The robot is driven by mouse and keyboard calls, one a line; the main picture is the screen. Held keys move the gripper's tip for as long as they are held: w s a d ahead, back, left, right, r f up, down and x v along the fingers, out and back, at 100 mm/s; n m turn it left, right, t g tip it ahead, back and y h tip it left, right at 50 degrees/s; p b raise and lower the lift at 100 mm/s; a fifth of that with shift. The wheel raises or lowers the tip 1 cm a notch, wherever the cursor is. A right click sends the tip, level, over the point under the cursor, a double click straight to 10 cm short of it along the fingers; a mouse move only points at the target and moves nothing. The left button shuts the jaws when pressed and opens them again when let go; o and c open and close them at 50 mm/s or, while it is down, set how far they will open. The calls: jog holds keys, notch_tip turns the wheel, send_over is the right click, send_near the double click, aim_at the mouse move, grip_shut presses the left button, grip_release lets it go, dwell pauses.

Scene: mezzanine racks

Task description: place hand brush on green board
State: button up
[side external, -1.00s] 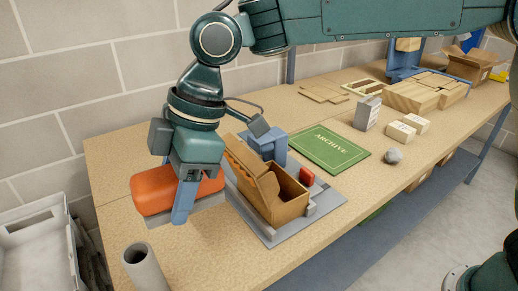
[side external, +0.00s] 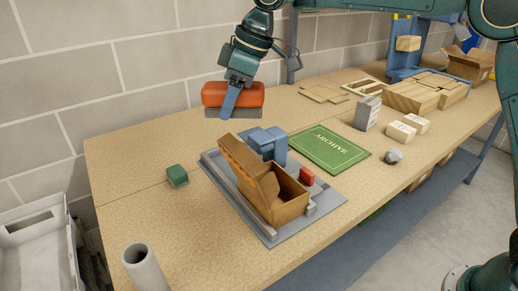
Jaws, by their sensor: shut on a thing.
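The hand brush, an orange block with a grey bristle underside (side external: 245,95), is in my gripper (side external: 231,104) in the side external view. My gripper is shut on it and holds it raised, roughly level, above the back of the table near the wall. The green board (side external: 330,147), marked ARCHIVE, lies flat on the table to the right of and below the brush. Its top is bare. The far gripper finger is hidden behind the brush.
An open brown box (side external: 270,205) and a blue block-like fixture (side external: 268,145) stand on a grey plate, left of the board. A small green block (side external: 177,176) sits at left. A grey-white carton (side external: 367,113), pale blocks (side external: 401,131) and a grey lump (side external: 394,156) lie right of the board.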

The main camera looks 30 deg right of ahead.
jog(key=w+d+m+t+h, duration=0.1)
jog(key=w+d+m, duration=0.2)
jog(key=d, duration=0.7)
jog(key=w+d+m+h, duration=0.1)
jog(key=w+d+m, duration=0.2)
jog(key=d, duration=0.6)
jog(key=m+h, duration=0.1)
jog(key=m, duration=0.4)
send_over(321, 143)
jog(key=s, duration=0.2)
notch_tip(321, 143, down, 4)
jog(key=shift+w+f+t, duration=0.25)
jog(key=shift+f+t, duration=0.15)
jog(key=shift+f, duration=0.05)
notch_tip(321, 143, down, 16)
jog(key=shift+r, duration=0.15)
jog(key=shift+f, duration=2.15)
jog(key=shift+f, duration=0.1)
